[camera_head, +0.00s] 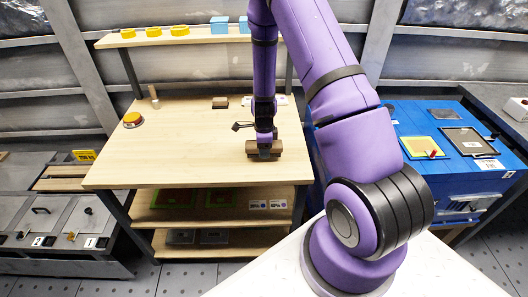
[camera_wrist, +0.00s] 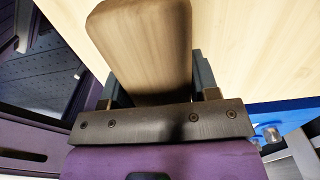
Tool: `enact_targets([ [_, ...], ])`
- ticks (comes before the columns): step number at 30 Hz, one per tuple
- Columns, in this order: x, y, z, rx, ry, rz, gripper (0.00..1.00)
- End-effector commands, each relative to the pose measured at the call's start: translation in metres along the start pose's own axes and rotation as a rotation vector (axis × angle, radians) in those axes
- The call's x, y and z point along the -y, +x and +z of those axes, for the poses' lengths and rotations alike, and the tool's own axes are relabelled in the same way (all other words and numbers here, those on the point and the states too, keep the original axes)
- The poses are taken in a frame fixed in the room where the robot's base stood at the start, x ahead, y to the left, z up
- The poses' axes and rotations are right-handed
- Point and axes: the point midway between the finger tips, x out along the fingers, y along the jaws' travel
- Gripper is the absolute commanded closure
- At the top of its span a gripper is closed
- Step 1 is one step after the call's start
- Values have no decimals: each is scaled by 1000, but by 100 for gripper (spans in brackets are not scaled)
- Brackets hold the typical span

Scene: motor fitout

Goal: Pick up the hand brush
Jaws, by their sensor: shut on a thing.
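The hand brush (camera_head: 262,152) is a brown wooden piece near the front right of the workbench top. My gripper (camera_head: 264,142) points down over it and is shut on it. In the wrist view the brush's pale wooden body (camera_wrist: 143,45) sits between the two dark fingers of my gripper (camera_wrist: 157,82). Its bristles do not show clearly. I cannot tell whether the brush touches the bench top or hangs just above it.
The wooden workbench (camera_head: 160,165) is mostly clear. A red-and-yellow button (camera_head: 133,119) stands at its left, a small brown block (camera_head: 220,102) at its back. A shelf (camera_head: 165,39) above holds yellow and blue items. A blue cabinet (camera_head: 468,180) stands right.

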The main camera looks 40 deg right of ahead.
Motion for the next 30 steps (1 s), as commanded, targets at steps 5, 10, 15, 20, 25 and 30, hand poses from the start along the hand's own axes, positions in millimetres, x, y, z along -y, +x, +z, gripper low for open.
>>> enact_targets([
  [5,-8,-12,-15,0,5,1,73],
  [10,-24,-15,-43,1,5,2,73],
  [15,-44,-18,-77,0,6,2,73],
  [20,-60,-21,-106,0,6,1,73],
  [25,-72,-23,-126,0,3,2,73],
  [30,-78,-24,-136,0,1,0,73],
])
